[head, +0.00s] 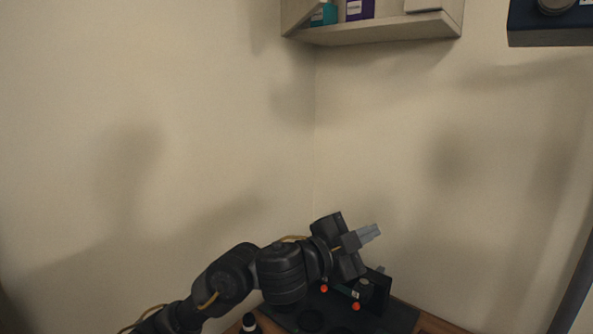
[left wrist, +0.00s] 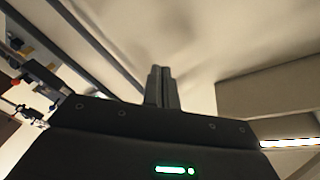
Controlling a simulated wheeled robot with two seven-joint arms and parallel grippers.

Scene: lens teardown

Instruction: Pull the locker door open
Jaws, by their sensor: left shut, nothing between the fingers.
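My left gripper (head: 370,233) is raised in front of the wall corner, with its grey fingers together and nothing between them. The fingers also show shut in the left wrist view (left wrist: 162,88), pointing at bare wall and touching nothing. A pale wall cabinet (head: 380,30) is cut off by the top edge of the head view, well above the gripper. Its front looks open where it shows. I cannot make out a locker door or handle for certain. My right gripper is in neither view.
A teal box (head: 324,15) and a purple box (head: 360,9) stand in the cabinet. A dark blue unit (head: 550,37) is at top right. Below my left gripper, a dark mat (head: 400,318) on the wooden table bears a dark device with orange knobs (head: 356,306). The wall between is clear.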

